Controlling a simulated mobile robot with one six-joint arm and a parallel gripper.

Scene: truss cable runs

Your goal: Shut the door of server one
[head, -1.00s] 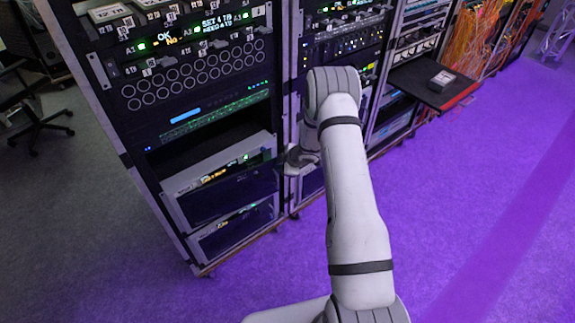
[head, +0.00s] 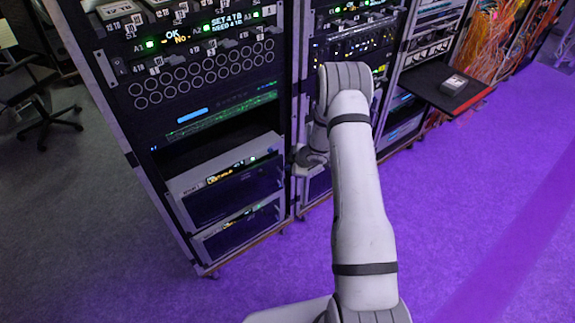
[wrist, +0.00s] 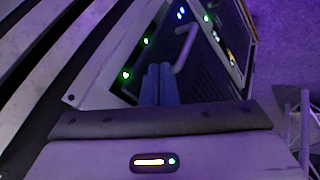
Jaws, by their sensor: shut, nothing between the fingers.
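Two pale server units sit low in the near rack in the head view: an upper server (head: 236,195) and a lower server (head: 240,232), both with dark fronts. I cannot read which is server one, nor tell how far either door stands open. In the wrist view, a dark panel with a bar handle (wrist: 186,48) and a pale frame with green lights lie beyond my gripper (wrist: 159,72). Its two fingers are together and empty, pointing at the dark panel; contact cannot be told. In the head view my wrist is by the rack's right post, its fingertips not clearly visible.
The near rack (head: 205,75) holds lit modules above a dark empty bay. A second rack stands right behind my arm. A shelf (head: 432,88) with a small box juts out at the right. Purple floor in front is clear; a chair (head: 45,115) stands left.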

